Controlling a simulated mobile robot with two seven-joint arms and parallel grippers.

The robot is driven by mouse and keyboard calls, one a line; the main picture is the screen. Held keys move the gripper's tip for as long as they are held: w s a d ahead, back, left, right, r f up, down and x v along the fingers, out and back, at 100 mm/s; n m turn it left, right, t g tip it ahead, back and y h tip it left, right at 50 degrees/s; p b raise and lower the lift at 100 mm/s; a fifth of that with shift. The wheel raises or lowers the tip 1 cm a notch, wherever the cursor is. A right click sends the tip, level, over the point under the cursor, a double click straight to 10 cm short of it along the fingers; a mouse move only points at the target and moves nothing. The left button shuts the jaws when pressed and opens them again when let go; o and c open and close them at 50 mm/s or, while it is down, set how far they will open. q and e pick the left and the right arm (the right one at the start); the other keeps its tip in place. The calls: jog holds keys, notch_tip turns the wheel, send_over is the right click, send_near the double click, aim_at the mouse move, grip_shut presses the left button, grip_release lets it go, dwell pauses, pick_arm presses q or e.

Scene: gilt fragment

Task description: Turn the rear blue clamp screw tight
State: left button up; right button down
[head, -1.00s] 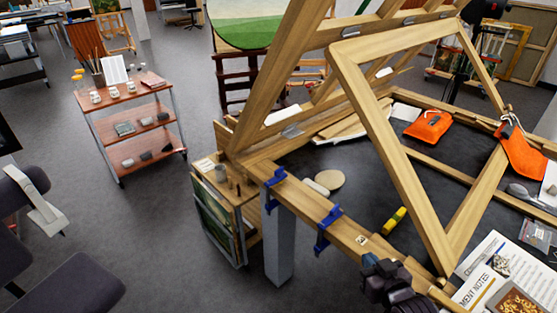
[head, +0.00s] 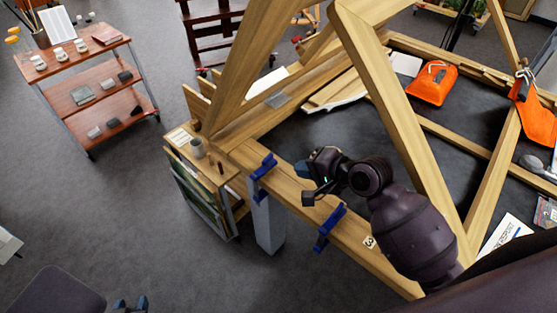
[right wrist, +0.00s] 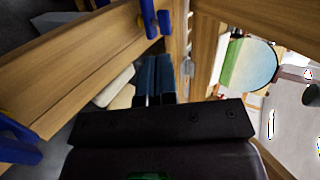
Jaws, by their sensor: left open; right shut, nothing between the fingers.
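Two blue clamps grip the near wooden beam. The rear blue clamp (head: 264,167) is the farther one and sits at the top of the right wrist view (right wrist: 150,18). The front blue clamp (head: 329,226) is nearer, and a blue part shows at the lower left of the wrist view (right wrist: 18,142). My right gripper (head: 303,170) is shut and empty above the beam, to the right of the rear clamp and apart from it; its fingers also show in the wrist view (right wrist: 155,65). My left gripper (head: 130,304) is open at the bottom edge, over the floor, far from the clamps.
The wooden beam (head: 286,190) runs along the table's near side. A slanted wooden frame (head: 400,115) rises beside my right arm. A small side cabinet (head: 195,190) stands left of the rear clamp. An orange pouch (head: 432,83) lies on the dark tabletop. Open floor is at left.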

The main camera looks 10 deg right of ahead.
aim_at(267, 163)
jog(key=x, duration=0.8)
jog(key=shift+w, duration=0.35)
jog(key=shift+x, duration=0.9)
pick_arm(q)
jog(key=shift+w+r, duration=0.25)
jog(key=shift+w, duration=0.15)
jog(key=shift+s+d+f, duration=0.1)
pick_arm(e)
jog(key=shift+a+f, duration=0.1)
